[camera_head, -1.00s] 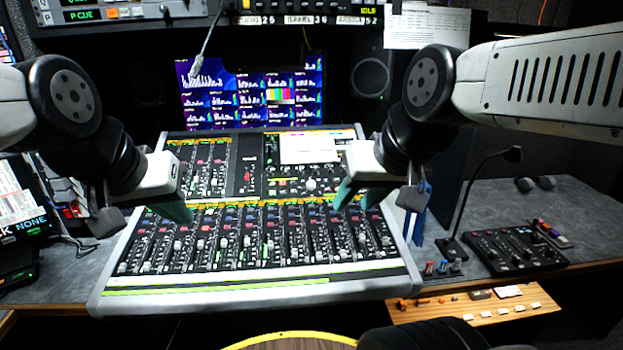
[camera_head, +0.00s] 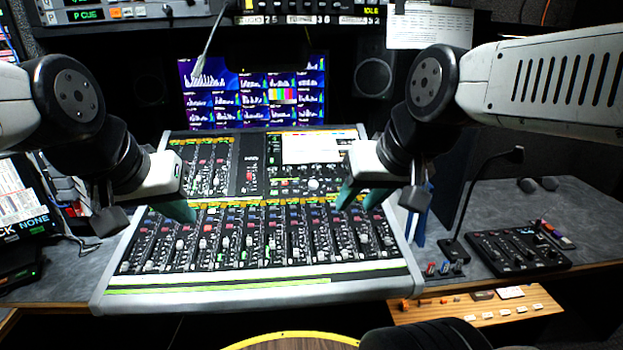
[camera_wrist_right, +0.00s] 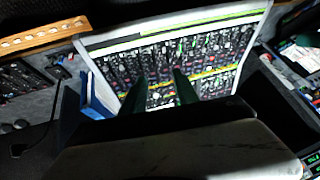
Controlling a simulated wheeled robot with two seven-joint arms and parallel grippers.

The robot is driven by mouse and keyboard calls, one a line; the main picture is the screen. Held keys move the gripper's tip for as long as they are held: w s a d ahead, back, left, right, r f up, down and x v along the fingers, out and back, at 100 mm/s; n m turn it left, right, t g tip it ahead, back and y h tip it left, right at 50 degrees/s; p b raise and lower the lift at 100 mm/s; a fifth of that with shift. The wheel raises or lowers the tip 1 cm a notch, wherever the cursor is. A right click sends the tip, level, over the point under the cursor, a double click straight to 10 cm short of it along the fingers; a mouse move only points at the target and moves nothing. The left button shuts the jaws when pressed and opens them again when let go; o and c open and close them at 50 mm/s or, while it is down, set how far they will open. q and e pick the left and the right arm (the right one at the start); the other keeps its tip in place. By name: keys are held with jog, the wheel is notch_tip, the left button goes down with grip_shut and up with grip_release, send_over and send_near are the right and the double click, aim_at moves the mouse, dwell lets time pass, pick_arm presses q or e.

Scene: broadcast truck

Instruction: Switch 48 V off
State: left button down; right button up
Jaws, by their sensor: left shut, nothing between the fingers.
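The mixing console (camera_head: 105,290) stands in the middle of the head view, with rows of faders, knobs and coloured buttons. A small red control (camera_head: 250,176) shows on its dark upper middle panel; no 48 V label is readable, so I cannot tell which control is the 48 V switch. My left gripper (camera_head: 182,211) is shut and empty, over the left part of the console. My right gripper (camera_head: 358,196) is open and empty, over the right part. Its two fingers also show apart in the right wrist view (camera_wrist_right: 171,90), with the console beyond them.
A monitor wall (camera_head: 210,110) stands behind the console. To the right are a gooseneck microphone (camera_head: 465,205), a small control box (camera_head: 520,250) and a wooden strip with buttons (camera_head: 470,305). A white sheet (camera_head: 310,148) lies on the console's upper right. Bare grey desk shows at right.

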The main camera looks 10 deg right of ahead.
dwell(0.3)
grip_shut()
dwell(1.6)
